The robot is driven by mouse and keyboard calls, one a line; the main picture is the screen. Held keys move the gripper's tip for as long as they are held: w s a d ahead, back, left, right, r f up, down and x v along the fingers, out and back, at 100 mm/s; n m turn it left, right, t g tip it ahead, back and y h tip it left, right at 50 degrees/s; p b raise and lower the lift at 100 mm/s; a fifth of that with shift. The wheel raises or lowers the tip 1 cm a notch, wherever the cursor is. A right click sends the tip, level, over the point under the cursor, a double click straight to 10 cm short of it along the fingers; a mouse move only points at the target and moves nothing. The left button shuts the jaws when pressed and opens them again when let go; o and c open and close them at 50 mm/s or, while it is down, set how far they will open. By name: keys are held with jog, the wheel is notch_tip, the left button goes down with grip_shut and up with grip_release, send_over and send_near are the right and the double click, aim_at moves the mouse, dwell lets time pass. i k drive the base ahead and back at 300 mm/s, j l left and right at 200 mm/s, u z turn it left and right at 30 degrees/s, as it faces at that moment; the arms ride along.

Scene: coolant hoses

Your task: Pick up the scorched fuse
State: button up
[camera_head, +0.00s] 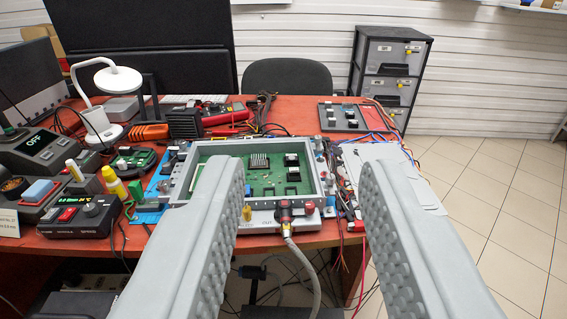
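My gripper (303,180) is open, its two grey ridged fingers wide apart with nothing between them. Beyond the fingers, on the red-brown table, is a grey open-topped box (275,146) with a green circuit board (238,168) inside. On the board are a finned heat sink (259,162) and several small dark and white parts. I cannot tell a scorched fuse among these small parts. My left finger hides the box's front left corner.
Control units (82,217), a white lamp (116,79) and a yellow bottle (113,181) crowd the table's left. Red-handled pliers (226,118) lie behind the box. White sheets (385,170) and loose wires are at right. A drawer unit (391,65) stands behind; open floor is at right.

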aim_at(293, 172)
jog(key=k+l, duration=0.1)
jog(key=l, duration=0.3)
jog(key=l+u, duration=0.1)
jog(key=l, duration=0.3)
jog(key=k+l, duration=0.15)
jog(key=l, duration=0.25)
jog(key=k+l+u, duration=0.1)
jog(key=l, duration=0.25)
jog(key=i+l+u, duration=0.15)
jog(key=l, duration=0.4)
jog(key=l+u, duration=0.1)
jog(key=l, duration=0.4)
jog(key=i+l+u, duration=0.15)
jog(key=l, duration=0.4)
jog(key=i+l+u, duration=0.2)
jog(key=i, duration=0.3)
jog(key=i+l+u, duration=0.15)
jog(key=i+l, duration=0.2)
jog(key=i, duration=0.45)
jog(key=u, duration=0.95)
